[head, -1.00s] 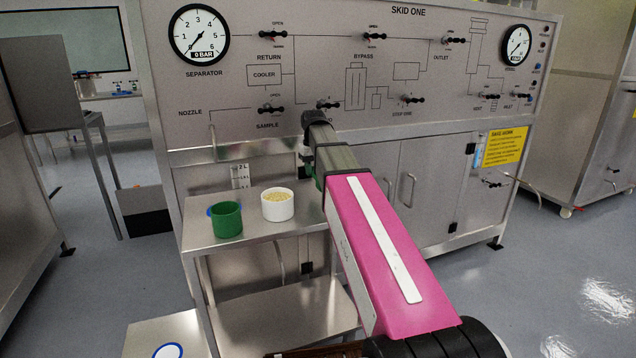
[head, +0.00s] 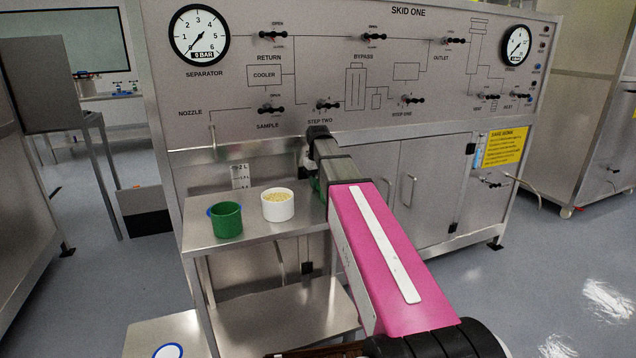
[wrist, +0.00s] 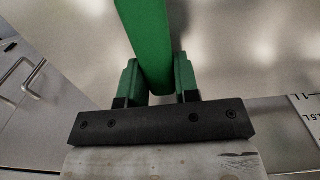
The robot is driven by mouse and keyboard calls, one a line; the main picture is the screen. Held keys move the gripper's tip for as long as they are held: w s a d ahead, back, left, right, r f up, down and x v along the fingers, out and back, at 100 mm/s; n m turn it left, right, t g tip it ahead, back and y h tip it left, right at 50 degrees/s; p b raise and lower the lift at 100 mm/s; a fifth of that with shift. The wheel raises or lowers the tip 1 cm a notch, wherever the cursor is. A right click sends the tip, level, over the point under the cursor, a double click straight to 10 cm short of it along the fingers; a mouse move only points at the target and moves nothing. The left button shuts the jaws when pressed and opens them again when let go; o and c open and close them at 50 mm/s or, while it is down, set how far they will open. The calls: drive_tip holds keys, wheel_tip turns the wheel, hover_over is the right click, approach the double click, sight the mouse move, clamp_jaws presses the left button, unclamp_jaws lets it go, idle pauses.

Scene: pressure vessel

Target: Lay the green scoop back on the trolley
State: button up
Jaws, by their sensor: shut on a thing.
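The green scoop (wrist: 145,40) is between the two fingers of my gripper (wrist: 157,82) in the wrist view, its long green part running up out of the frame. My gripper is shut on it. In the head view my arm hides most of the gripper; a bit of green (head: 316,184) shows just left of the arm, beside the trolley's right end. The trolley (head: 254,231) is a metal one with a flat top and a lower shelf. How far the scoop is from the trolley top I cannot tell.
A green cup (head: 226,220) and a white bowl of pale grains (head: 278,205) stand on the trolley top. The skid panel (head: 330,75) with valve handles rises behind. The trolley top's right part, beside the bowl, looks bare.

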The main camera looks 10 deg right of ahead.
drive_tip(key=o, duration=0.9)
drive_tip(key=shift+o, duration=0.2)
wheel_tip(320, 180, up, 12)
drive_tip(key=shift+r, duration=0.1)
